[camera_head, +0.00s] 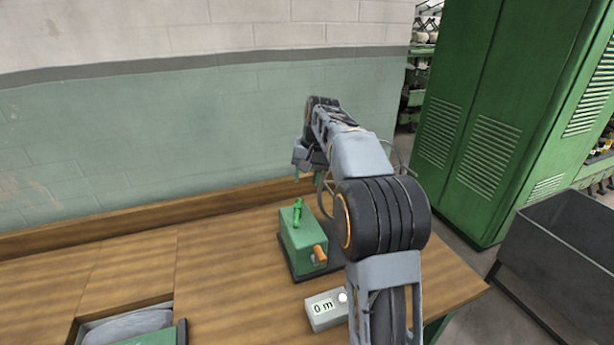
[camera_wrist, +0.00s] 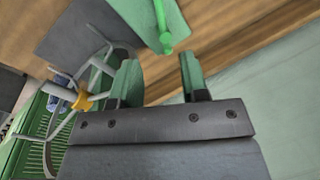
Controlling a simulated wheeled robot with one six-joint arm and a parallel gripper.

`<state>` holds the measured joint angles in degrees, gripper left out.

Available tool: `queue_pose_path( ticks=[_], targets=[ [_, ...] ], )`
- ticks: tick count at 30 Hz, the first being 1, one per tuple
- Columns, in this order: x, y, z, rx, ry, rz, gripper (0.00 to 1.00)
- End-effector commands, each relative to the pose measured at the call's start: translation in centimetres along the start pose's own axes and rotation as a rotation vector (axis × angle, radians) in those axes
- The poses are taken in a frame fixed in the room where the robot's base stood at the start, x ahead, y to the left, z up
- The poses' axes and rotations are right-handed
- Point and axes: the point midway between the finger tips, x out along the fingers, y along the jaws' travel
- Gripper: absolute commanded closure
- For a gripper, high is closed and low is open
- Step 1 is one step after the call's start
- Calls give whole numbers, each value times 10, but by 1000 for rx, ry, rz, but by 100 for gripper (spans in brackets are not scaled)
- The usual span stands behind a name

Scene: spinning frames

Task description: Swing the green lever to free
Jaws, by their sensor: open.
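The green lever (camera_head: 298,212) stands up from the top of a green box (camera_head: 302,245) on the wooden workbench. In the wrist view the lever (camera_wrist: 163,25) lies over the box's green top (camera_wrist: 141,14), its round end pointing toward my gripper. My gripper (camera_head: 308,178) is above and a little behind the box in the head view. In the wrist view my gripper (camera_wrist: 160,76) is open, its two green-padded fingers apart with nothing between them. The lever's end shows just beyond the gap and looks clear of both fingers. Any label by the lever is unreadable.
An orange handle (camera_head: 320,253) sticks out of the box's front. The bench's left-middle (camera_head: 215,255) is clear; a wall stands behind.

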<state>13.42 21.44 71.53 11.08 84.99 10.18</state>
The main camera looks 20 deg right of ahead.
Motion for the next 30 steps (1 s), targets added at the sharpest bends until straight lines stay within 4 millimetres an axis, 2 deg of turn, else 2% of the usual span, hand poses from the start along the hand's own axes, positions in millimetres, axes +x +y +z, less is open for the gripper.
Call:
queue_pose_path(
  ticks=[3, 5, 8, 11, 13, 16, 21, 24, 30],
  targets=[
    [0, 0, 0, 0, 0, 0, 59],
    [0, -1, 0, -1, 0, 0, 64],
    [8, -13, 3, -26, -14, 2, 73],
    [32, -48, 6, -103, -53, 19, 83],
    [52, -82, 8, -115, -74, 85, 90],
    [64, -105, 11, 71, -61, 186, 99],
    [72, -127, 13, 475, 35, 322, 100],
    [70, -131, 12, 723, 118, 370, 100],
    [56, -124, 7, 1166, 278, 399, 100]
  ],
)
